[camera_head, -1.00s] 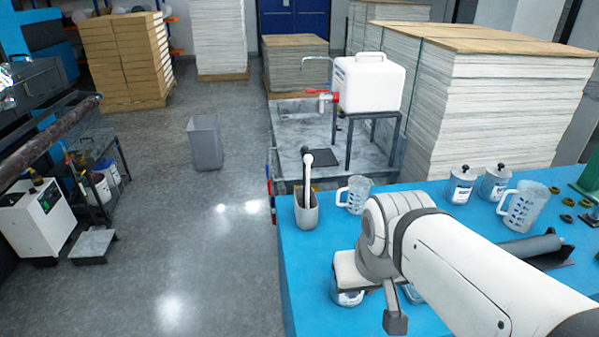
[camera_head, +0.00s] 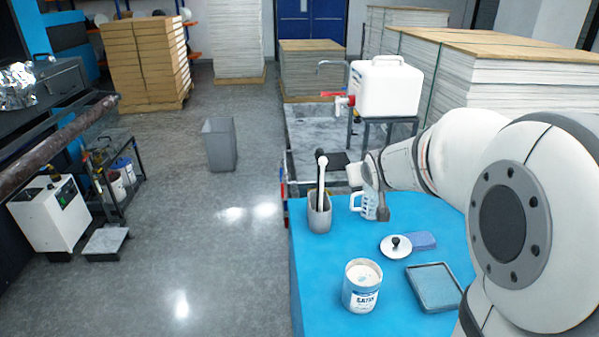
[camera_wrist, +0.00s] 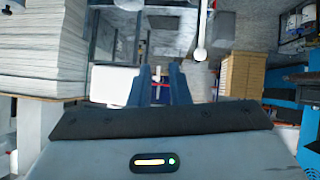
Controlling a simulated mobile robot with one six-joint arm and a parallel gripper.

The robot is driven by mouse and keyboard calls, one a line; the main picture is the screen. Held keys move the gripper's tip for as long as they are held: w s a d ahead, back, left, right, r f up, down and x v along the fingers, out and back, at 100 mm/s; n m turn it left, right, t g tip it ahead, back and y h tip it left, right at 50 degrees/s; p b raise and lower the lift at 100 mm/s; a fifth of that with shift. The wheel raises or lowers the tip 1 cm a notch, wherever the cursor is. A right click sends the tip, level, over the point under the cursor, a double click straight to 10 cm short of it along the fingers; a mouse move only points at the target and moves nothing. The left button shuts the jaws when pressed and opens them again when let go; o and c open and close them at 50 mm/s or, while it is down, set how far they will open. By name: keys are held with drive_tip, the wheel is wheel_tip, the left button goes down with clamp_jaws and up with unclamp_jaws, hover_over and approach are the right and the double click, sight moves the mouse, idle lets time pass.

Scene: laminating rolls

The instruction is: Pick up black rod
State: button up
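The black rod (camera_head: 320,169) stands upright in a grey cup (camera_head: 319,220) at the left edge of the blue table, beside a white ball-ended rod (camera_head: 324,160). Its lower part is hidden in the cup. My gripper (camera_wrist: 163,78) shows two dark fingers apart with nothing between them, the white container's red tap in the background. In the head view the end of my arm is just right of the cup, apart from the rod, near a clear measuring jug. The white ball end also shows right of my fingers in the wrist view (camera_wrist: 200,54).
A measuring jug (camera_head: 361,204) stands close right of the cup. An open tin (camera_head: 361,291), a round lid (camera_head: 396,248), a blue block (camera_head: 423,240) and a grey tray (camera_head: 434,288) lie nearer. A white container (camera_head: 387,89) stands behind. Open floor is left of the table.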

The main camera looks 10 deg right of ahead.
drive_tip(key=w+a+f+n+t+y, duration=0.1)
drive_tip(key=w+a+f+n+y, duration=0.1)
drive_tip(key=w, duration=0.6)
drive_tip(key=w+a+f+n+t+y+p, duration=0.1)
drive_tip(key=w+a+f+n+y, duration=0.1)
drive_tip(key=w+f+y, duration=0.3)
drive_tip(key=w+a+f+n+t+y, duration=0.2)
drive_tip(key=w+f+y, duration=0.1)
drive_tip(key=w, duration=0.8)
drive_tip(key=shift+w+f+y, duration=0.25)
drive_tip(key=shift+f+y, duration=0.15)
drive_tip(key=shift+y, duration=0.5)
clamp_jaws()
